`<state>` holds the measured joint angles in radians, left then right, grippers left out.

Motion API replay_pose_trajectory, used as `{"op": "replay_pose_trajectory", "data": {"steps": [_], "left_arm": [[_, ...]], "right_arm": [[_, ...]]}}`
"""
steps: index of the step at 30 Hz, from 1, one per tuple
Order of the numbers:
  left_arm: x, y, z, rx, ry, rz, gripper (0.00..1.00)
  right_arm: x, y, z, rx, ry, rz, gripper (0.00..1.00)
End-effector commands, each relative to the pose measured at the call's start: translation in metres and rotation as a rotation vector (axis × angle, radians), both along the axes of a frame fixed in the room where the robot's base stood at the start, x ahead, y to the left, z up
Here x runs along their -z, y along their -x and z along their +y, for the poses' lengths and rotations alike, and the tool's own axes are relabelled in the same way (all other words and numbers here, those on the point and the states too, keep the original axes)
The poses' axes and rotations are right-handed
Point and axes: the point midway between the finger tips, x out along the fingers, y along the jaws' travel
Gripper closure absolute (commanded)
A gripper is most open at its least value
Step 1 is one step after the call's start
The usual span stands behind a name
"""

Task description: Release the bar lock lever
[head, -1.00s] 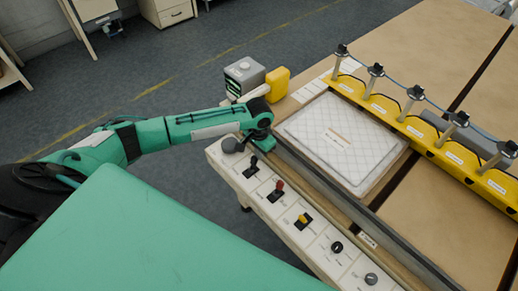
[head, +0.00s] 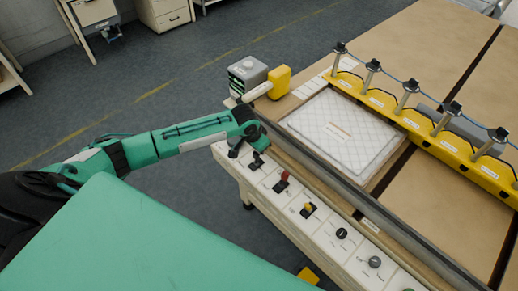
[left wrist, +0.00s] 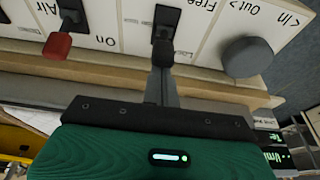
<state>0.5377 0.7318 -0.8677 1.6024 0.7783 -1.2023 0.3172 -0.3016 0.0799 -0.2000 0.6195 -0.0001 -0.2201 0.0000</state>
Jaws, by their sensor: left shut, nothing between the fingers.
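The bar lock lever, a black lever, stands in its slot on the white control panel next to the word "Free" in the left wrist view (left wrist: 165,25). It also shows near the panel's far end in the head view (head: 257,161). My left gripper (left wrist: 163,72) is shut and empty, its narrow fingertips right at the lever. Whether they touch it I cannot tell. In the head view my wrist partly hides this spot. My right gripper is in neither view.
A red lever (left wrist: 57,45) and a round grey knob (left wrist: 248,57) flank the black lever. A grey box (head: 248,73) and yellow block (head: 280,82) stand behind my wrist. A quilted pad (head: 340,133) lies on the table.

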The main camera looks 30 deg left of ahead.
Motion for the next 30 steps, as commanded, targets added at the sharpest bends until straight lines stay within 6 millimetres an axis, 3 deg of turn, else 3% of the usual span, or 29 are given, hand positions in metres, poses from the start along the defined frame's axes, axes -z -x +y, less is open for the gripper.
{"op": "replay_pose_trajectory", "data": {"steps": [5,13,30], "left_arm": [[-0.002,0.014,0.004,0.001,0.046,-0.13,1.0],[-0.003,0.026,0.008,0.001,0.104,-0.291,1.0],[0.0,0.033,0.011,0.001,0.1,-0.285,1.0]], "right_arm": [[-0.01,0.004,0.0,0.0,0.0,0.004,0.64],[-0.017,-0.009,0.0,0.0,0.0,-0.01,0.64],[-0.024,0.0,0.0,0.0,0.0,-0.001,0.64]]}}
